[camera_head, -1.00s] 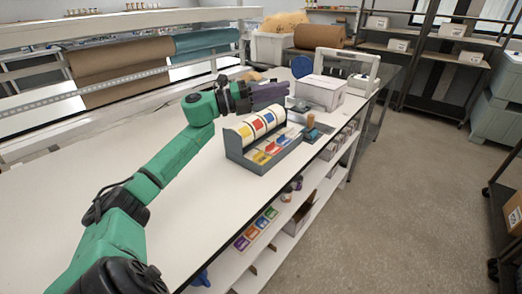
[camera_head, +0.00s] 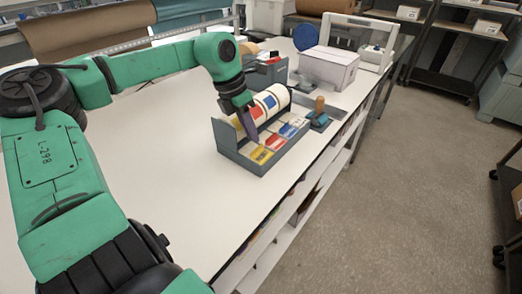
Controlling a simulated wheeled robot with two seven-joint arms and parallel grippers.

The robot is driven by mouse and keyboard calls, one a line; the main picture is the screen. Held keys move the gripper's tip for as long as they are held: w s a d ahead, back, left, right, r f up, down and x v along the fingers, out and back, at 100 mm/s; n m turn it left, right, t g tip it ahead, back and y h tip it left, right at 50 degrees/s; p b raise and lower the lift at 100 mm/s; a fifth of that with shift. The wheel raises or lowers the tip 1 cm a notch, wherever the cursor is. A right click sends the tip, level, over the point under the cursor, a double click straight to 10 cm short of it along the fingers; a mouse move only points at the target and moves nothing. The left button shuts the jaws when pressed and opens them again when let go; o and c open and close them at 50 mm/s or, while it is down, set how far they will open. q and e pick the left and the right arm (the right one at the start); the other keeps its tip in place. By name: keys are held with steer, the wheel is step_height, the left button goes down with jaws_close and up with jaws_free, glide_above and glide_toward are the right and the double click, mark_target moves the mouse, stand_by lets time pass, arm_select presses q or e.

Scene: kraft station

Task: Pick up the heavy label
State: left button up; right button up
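A dark grey label dispenser (camera_head: 232,155) stands on the white table, with rolls along its back and a row of colored labels in front. The labels include a yellow one (camera_head: 261,154) at the near left end, a red one (camera_head: 275,142) beside it, and blue ones further along. I cannot read which is the heavy label. My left gripper (camera_head: 252,134) points down at the near left part of the dispenser, over or just behind the yellow label. Its fingers hide part of the rolls. I cannot tell whether they touch a label or how far apart they are. My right gripper is not in view.
Behind the dispenser are a grey bin (camera_head: 266,72), a white box (camera_head: 329,66) and a white frame-like device (camera_head: 366,38). A stamp-like tool with a wooden handle (camera_head: 319,107) stands right of the dispenser. The near table top (camera_head: 180,170) is clear.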

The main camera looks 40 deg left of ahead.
mark_target(259, 151)
arm_select(q)
steer(key=x, duration=0.2)
steer(key=p+x, duration=0.1)
steer(key=x, duration=0.1)
steer(key=shift+s+d, duration=0.2)
steer(key=shift+d, duration=0.05)
steer(key=shift+a, duration=0.1)
jaws_close()
steer(key=shift+r, duration=0.15)
